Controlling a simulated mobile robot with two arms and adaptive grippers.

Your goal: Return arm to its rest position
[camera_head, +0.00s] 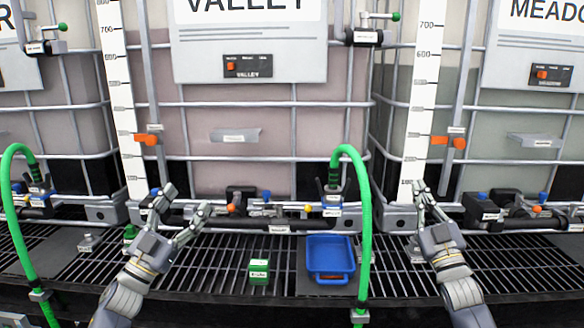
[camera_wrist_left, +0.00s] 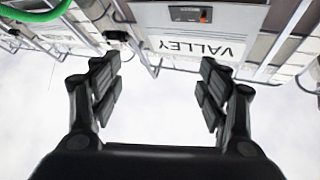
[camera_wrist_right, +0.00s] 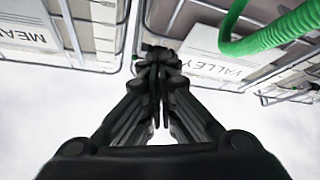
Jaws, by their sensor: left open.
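My left gripper (camera_head: 183,203) is raised in front of the VALLEY tote, over the grate, with its fingers spread and nothing between them. In the left wrist view the fingers (camera_wrist_left: 158,85) are wide apart, with the upside-down VALLEY sign beyond them. My right gripper (camera_head: 420,188) is raised in front of the gap between the VALLEY and MEADOW totes. In the right wrist view its fingers (camera_wrist_right: 157,65) are together, and no held thing shows between them.
A green hose (camera_head: 364,215) hangs between my grippers, and another (camera_head: 10,205) is at the left. A blue tray (camera_head: 330,257) and a green block (camera_head: 259,270) sit on the grate (camera_head: 215,262). The manifold pipe with valves (camera_head: 280,212) runs behind.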

